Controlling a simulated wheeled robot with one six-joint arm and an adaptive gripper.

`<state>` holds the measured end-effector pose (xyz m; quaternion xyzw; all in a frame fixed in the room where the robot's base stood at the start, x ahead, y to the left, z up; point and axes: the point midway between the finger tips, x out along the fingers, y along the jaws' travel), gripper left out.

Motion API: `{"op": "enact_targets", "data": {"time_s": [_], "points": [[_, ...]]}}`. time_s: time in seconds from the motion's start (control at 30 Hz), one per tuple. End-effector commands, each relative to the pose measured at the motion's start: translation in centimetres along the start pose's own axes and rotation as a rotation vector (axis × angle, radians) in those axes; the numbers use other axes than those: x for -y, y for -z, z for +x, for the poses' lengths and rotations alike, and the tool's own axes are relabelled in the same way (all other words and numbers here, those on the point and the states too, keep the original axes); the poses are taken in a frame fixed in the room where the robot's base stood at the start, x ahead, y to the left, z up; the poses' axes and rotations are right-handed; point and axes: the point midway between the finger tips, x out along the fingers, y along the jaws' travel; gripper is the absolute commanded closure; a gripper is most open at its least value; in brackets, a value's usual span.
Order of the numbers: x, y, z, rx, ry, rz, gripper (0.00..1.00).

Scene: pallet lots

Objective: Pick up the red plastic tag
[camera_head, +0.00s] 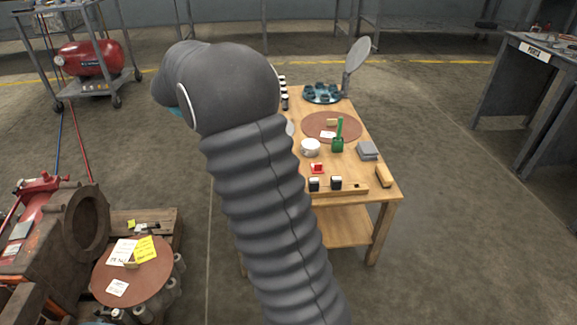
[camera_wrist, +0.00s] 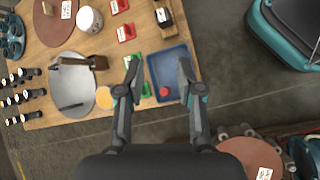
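Two red tags with white labels lie on the wooden table in the wrist view, one (camera_wrist: 119,6) at the top edge and one (camera_wrist: 126,33) just below it. One red tag (camera_head: 317,168) shows in the head view near the table's middle. A small round red thing (camera_wrist: 164,92) lies in a blue tray (camera_wrist: 183,54). My gripper (camera_wrist: 159,68) is open, its fingers apart on either side of the tray in the picture, with nothing between the tips at their level. The red tags are up and left of the fingers. In the head view my arm hides the gripper.
Green tags (camera_wrist: 134,58) lie near the left finger. A silver disc (camera_wrist: 72,72) with a dark handled item, a white round container (camera_wrist: 89,19) and several black-capped bottles stand left. A teal box (camera_wrist: 290,30) is beyond the table. A workbench (camera_head: 540,60) stands right; open floor lies between.

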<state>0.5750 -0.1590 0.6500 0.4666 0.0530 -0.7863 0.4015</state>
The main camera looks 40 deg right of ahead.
Motion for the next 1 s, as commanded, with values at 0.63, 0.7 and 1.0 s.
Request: {"op": "enact_targets", "data": {"time_s": [0.63, 0.7, 1.0], "points": [[-7.3, 10.5, 12.2, 0.480, 0.002, -0.354, 0.64], [-7.5, 10.9, 12.7, 0.499, 0.003, -0.366, 0.64], [-7.9, 9.4, 16.0, 0.517, 0.008, -0.377, 0.64]]}}
